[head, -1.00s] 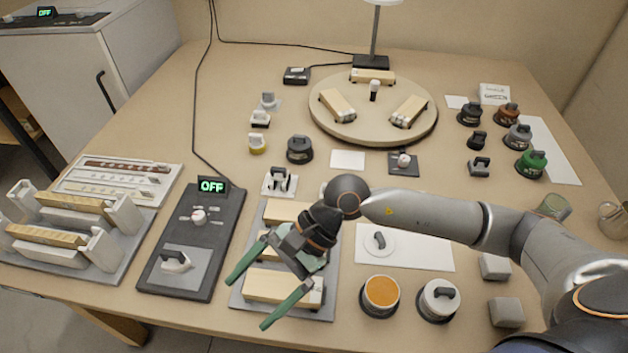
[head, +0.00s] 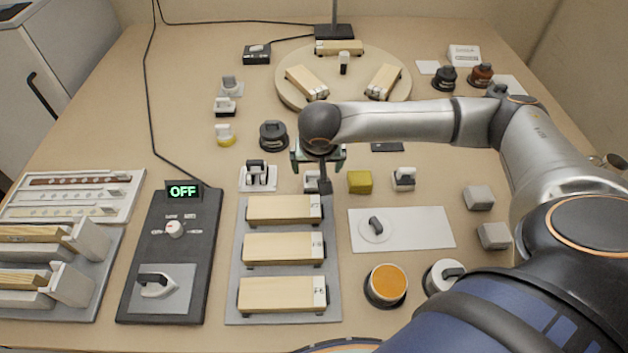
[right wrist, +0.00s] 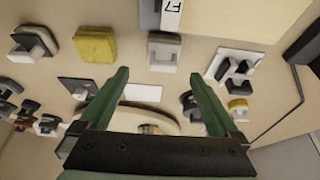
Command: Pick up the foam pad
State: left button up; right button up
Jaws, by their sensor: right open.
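No thing is labelled as the foam pad. A yellow, rough-surfaced block (head: 360,182) stands just right of my right gripper in the head view; it also shows in the right wrist view (right wrist: 95,45). A grey-and-white block (head: 312,181) is below the gripper, partly hidden by it; in the right wrist view it (right wrist: 163,52) lies ahead, between the finger directions. I cannot tell which is the pad. My right gripper (head: 318,156) is open and empty above the bench; its green fingers (right wrist: 163,92) are spread. My left gripper is not in view.
A grey tray (head: 232,280) with several wooden blocks lies in front. A round turntable (head: 345,98) is behind. Two grey blocks (head: 479,197) sit at the right.

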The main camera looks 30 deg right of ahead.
aim_at(314, 171)
jog(key=x, duration=0.5)
jog(key=shift+w+a+f, duration=0.1)
jog(key=shift+w+f, duration=0.15)
jog(key=shift+w, duration=0.05)
jog(key=shift+c, duration=0.2)
jog(key=c, duration=1.4)
jog(key=shift+r, duration=0.15)
jog(key=shift+r, duration=0.25)
notch_tip(314, 171, up, 2)
jog(key=shift+r, duration=0.1)
jog(key=s+a+r, duration=0.4)
jog(key=s+r, duration=0.6)
jog(key=s, duration=0.3)
jog(key=shift+s, duration=0.2)
